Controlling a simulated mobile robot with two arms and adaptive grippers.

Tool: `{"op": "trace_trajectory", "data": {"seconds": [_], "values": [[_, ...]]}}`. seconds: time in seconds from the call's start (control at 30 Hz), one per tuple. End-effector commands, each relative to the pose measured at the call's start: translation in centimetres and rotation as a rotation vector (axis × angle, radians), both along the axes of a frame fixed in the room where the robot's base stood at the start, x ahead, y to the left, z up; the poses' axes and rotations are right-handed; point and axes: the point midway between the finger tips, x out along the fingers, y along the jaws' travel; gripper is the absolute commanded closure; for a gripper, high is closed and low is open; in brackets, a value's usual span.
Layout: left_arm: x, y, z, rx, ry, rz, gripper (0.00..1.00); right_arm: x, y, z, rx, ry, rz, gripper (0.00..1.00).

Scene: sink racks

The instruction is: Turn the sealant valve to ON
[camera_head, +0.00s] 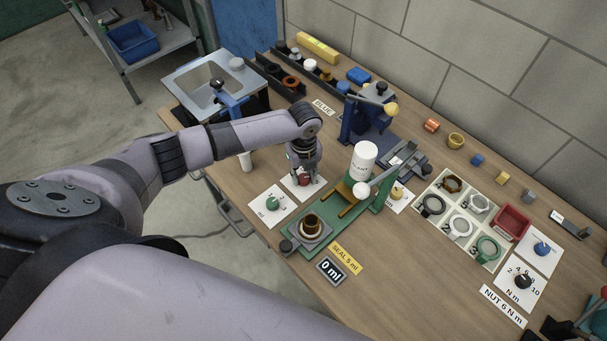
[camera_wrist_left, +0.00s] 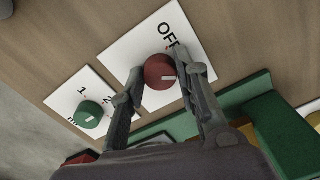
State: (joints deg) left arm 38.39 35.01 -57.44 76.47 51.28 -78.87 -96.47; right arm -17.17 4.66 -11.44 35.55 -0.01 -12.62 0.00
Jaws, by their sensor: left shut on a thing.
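The sealant valve is a red knob (camera_wrist_left: 159,71) on a white plate (camera_wrist_left: 187,28) in the left wrist view. The plate reads OFF above the knob; any ON label is hidden. A short white mark shows on the knob, on its side toward my gripper. My left gripper (camera_wrist_left: 165,82) is shut on the knob, one finger on each side. In the head view my left gripper (camera_head: 304,180) comes down over the red knob, which is mostly covered. The display (camera_head: 331,269) beside the green fixture (camera_head: 328,222) reads 0 ml. My right gripper is not in view.
A green knob (camera_wrist_left: 88,115) on its own numbered plate sits close to the left. A white bottle (camera_head: 363,162) stands on the green fixture, right of my gripper. A blue press (camera_head: 366,120) stands behind. A parts tray (camera_head: 446,226) lies further right.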

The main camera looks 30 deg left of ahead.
Motion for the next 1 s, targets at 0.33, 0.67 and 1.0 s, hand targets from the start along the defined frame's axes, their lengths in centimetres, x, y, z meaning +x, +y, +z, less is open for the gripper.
{"op": "trace_trajectory", "data": {"seconds": [0.33, 0.67, 1.0], "values": [[0.1, -0.08, 0.1, -0.003, -0.003, -0.137, 0.99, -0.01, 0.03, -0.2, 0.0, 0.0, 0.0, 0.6], [0.1, -0.07, 0.11, -0.001, -0.003, -0.163, 0.99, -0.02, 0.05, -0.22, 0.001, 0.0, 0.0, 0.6], [0.09, -0.05, 0.1, -0.001, -0.003, -0.162, 0.63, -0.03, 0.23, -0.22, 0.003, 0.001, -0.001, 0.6]]}}
